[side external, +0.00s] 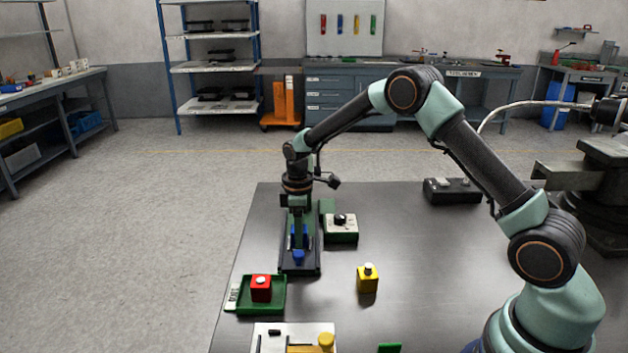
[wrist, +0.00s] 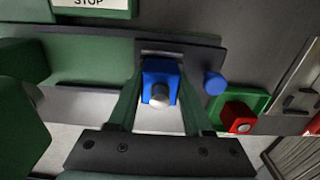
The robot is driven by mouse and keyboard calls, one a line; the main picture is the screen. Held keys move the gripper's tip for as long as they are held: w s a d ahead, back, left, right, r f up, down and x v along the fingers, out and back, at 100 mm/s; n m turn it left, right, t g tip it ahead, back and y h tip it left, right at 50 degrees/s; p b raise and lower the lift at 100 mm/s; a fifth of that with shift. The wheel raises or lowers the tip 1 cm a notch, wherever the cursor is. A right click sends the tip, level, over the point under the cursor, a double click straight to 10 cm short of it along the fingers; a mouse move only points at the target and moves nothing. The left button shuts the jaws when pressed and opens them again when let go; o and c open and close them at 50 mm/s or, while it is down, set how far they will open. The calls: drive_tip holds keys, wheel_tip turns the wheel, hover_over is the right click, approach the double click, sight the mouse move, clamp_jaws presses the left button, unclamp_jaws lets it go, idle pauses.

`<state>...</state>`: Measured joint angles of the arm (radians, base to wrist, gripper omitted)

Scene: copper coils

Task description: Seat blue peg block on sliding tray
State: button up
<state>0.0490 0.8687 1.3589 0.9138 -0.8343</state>
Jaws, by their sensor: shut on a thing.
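The blue peg block (wrist: 161,76), with a round pale-topped peg, is between the two green fingers of my gripper (wrist: 160,88) in the wrist view. My gripper is shut on it. In the side view my gripper (side external: 298,240) points down over the sliding tray (side external: 300,270), and the fingers hide most of the blue block (side external: 305,236). The tray is a long green and dark piece with a blue knob (side external: 298,257) at its near end; the knob also shows in the wrist view (wrist: 214,83). I cannot tell whether the block touches the tray floor.
A red block (side external: 261,289) sits in a green tray (side external: 274,308) at the near left. A yellow block (side external: 367,280) stands to the right. A green box with a dark knob (side external: 341,230) stands close beside the sliding tray.

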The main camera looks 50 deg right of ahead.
drive_tip(key=shift+s+a+f, duration=0.15)
drive_tip(key=shift+a+f, duration=0.05)
drive_tip(key=shift+f, duration=0.45)
idle(1.4)
drive_tip(key=o, duration=1.3)
drive_tip(key=shift+o, duration=0.2)
drive_tip(key=shift+r, duration=0.1)
drive_tip(key=shift+d+r, duration=0.15)
drive_tip(key=shift+r, duration=3.95)
